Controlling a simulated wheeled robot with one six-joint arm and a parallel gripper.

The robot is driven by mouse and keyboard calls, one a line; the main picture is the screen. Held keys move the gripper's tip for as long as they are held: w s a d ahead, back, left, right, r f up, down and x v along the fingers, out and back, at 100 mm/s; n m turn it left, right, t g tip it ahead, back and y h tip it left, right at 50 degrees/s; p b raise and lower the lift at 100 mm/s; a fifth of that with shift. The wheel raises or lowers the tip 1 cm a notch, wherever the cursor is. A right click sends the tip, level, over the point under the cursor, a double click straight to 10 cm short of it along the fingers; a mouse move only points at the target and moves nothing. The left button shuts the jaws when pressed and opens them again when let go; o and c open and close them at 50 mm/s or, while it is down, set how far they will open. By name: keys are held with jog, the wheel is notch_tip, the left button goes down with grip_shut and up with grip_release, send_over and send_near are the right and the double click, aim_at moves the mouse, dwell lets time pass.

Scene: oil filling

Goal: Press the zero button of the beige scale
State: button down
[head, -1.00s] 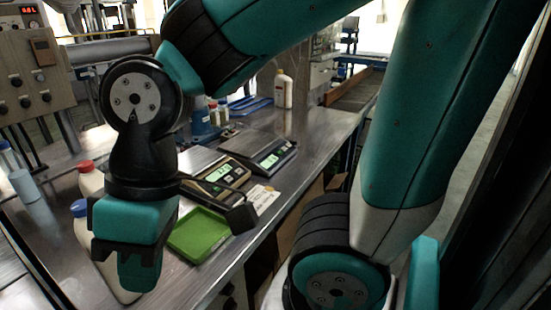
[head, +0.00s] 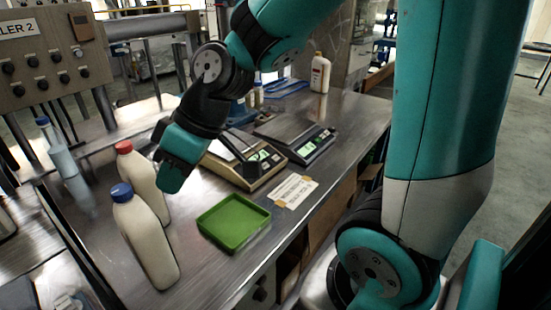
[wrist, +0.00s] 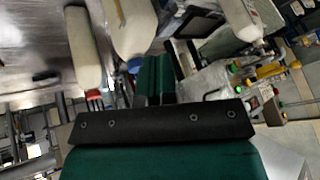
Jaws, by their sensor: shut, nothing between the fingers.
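The beige scale (head: 238,178) stands on the steel bench in the head view, left of a dark scale (head: 318,147). Its green-lit display (head: 262,154) and front panel face the bench's near edge. The zero button is too small to pick out. My gripper (head: 170,188) is shut and empty, tilted downward, left of the beige scale and apart from it. My wrist and arm cover part of the scale's back left. In the wrist view the closed fingers (wrist: 154,80) show; I cannot make out the beige scale there.
A green tray (head: 234,222) lies in front of the scales, beside a paper label (head: 290,191). A blue-capped bottle (head: 147,240) and a red-capped bottle (head: 143,180) stand close left of my gripper. A white bottle (head: 320,75) stands at the back.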

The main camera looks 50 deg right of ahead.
jog(key=w+d+f+t+h, duration=0.1)
jog(key=w+d+f+t, duration=0.2)
jog(key=w+d, duration=0.5)
jog(key=w+d+f+t, duration=0.3)
jog(key=w+d, duration=0.4)
jog(key=d, duration=0.4)
jog(key=s+d+f+m+t+h, duration=0.1)
jog(key=d+f+t+h, duration=0.1)
jog(key=d, duration=1)
jog(key=s+d+f+m+t+h, duration=0.1)
jog(key=d+f+h, duration=0.4)
jog(key=d, duration=0.6)
jog(key=shift+s+d+f+t, duration=0.2)
jog(key=shift+s+d+t, duration=0.15)
jog(key=shift+t, duration=0.25)
jog(key=shift+w+f, duration=0.1)
jog(key=shift+f, duration=0.05)
jog(key=b, duration=0.3)
send_over(276, 158)
jog(key=s, duration=0.2)
notch_tip(276, 158, down, 7)
jog(key=shift+a, duration=0.15)
jog(key=shift+w+f+b, duration=0.35)
jog(key=shift+f+b, duration=0.15)
jog(key=shift+b, duration=0.2)
jog(key=shift+f, duration=0.2)
